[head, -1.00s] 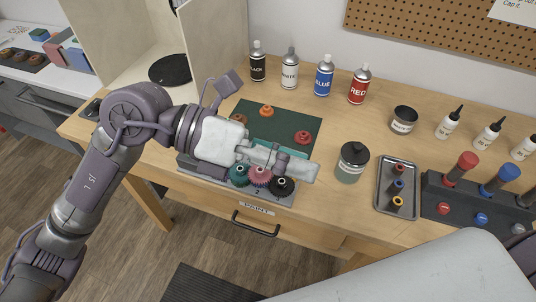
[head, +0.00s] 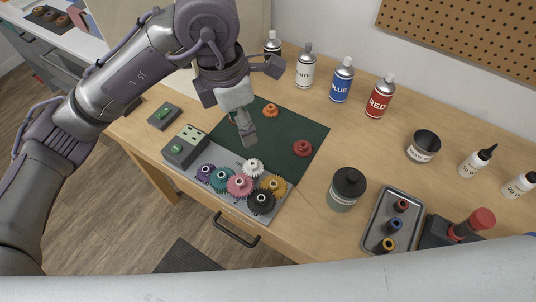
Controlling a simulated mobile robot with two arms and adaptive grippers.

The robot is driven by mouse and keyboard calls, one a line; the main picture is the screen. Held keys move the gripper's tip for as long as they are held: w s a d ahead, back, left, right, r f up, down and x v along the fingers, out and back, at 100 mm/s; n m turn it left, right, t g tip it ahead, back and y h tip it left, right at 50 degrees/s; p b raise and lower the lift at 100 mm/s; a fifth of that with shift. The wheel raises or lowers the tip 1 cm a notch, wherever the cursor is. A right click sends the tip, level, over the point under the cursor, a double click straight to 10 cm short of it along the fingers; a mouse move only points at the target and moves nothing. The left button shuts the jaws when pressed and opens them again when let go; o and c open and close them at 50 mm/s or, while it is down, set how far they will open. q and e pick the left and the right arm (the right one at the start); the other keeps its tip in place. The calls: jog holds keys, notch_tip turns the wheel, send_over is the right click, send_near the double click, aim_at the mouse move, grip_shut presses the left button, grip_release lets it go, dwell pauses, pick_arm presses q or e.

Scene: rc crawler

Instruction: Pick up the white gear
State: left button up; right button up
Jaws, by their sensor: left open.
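The white gear (head: 253,167) is small and sits at the back of the group of gears on the grey gear plate (head: 273,214), behind the pink gear (head: 239,185). My left gripper (head: 248,142) points down just behind and above the white gear, over the green mat's near part. It appears empty, and its fingers look apart from the gear. The fingers overlap in this view, so the gap between them is hard to see. My right gripper is not in view.
Purple, teal, yellow and black (head: 261,199) gears crowd around the white one. An orange gear (head: 270,110) and a red gear (head: 302,148) lie on the green mat (head: 310,131). A dark jar (head: 346,189) and a tray (head: 374,233) stand to the right.

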pick_arm(q)
jog(key=p, duration=0.1)
send_near(253, 165)
notch_tip(253, 165, down, 2)
jog(key=shift+w+a+f, duration=0.15)
jog(key=shift+f, duration=0.25)
jog(key=f+p, duration=0.1)
jog(key=f, duration=0.1)
jog(key=d+f+p, duration=0.1)
jog(key=f, duration=0.1)
jog(key=shift+p, duration=0.35)
jog(key=shift+f, duration=0.55)
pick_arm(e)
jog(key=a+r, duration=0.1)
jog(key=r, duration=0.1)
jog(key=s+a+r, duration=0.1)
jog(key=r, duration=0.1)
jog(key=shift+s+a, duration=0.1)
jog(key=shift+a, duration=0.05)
pick_arm(q)
jog(key=c, duration=0.9)
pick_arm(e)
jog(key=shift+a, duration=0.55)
